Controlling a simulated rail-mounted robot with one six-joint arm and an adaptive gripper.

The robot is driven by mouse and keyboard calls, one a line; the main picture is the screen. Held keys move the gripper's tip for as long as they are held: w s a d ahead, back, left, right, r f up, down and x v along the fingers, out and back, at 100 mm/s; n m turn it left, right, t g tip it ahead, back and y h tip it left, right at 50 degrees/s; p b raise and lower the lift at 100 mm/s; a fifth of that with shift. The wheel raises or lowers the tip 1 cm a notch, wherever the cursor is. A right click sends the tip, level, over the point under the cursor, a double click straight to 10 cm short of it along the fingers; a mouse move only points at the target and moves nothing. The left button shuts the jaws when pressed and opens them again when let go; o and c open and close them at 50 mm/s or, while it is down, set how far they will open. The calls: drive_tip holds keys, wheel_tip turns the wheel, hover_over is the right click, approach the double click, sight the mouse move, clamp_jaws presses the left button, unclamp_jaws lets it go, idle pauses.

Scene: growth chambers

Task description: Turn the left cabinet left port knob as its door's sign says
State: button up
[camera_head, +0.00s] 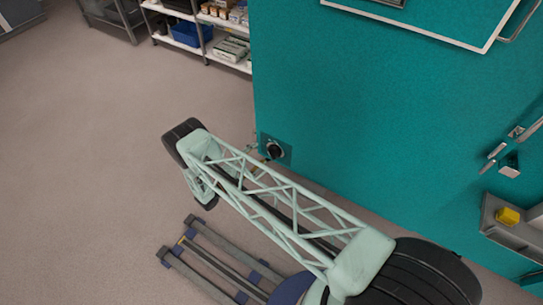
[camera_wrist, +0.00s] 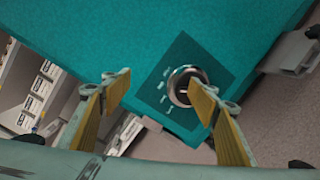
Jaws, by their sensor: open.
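The port knob (camera_head: 274,149) is a round black and silver knob on a dark square plate low on the teal cabinet (camera_head: 370,90), near its left edge. In the wrist view the knob (camera_wrist: 187,86) sits on its plate (camera_wrist: 165,75) with small pale marks beside it, too small to read. My gripper (camera_wrist: 158,98) is open, its two yellow-padded fingers spread apart. The right finger overlaps the knob's right side in the picture; I cannot tell whether it touches. In the head view my arm hides most of the gripper. The door's sign is not readable in either view.
A shelf (camera_head: 203,45) with boxes and a blue bin (camera_head: 187,33) stands at the back left. A grey holder (camera_head: 512,232) with a yellow block (camera_head: 508,216) is fixed on the cabinet at the right. The floor (camera_head: 90,150) at the left is clear.

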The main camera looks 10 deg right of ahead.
sight(271, 156)
drive_tip(key=s+f+n+t+y, duration=0.1)
drive_tip(key=s+f, duration=0.3)
drive_tip(key=f, duration=0.5)
drive_tip(key=shift+s+a+f+n+t, duration=0.3)
drive_tip(key=shift+a+n+t, duration=0.2)
drive_tip(key=shift+t, duration=0.3)
drive_tip(key=shift+w+d, duration=0.15)
drive_tip(key=shift+w, duration=0.05)
drive_tip(key=shift+f+b+x, duration=0.1)
drive_tip(key=shift+b+x, duration=0.5)
drive_tip(key=shift+x, duration=2.75)
drive_tip(key=shift+f+b+x, duration=0.15)
drive_tip(key=shift+b+x, duration=0.4)
drive_tip(key=shift+x, duration=2.8)
drive_tip(key=c, duration=0.6)
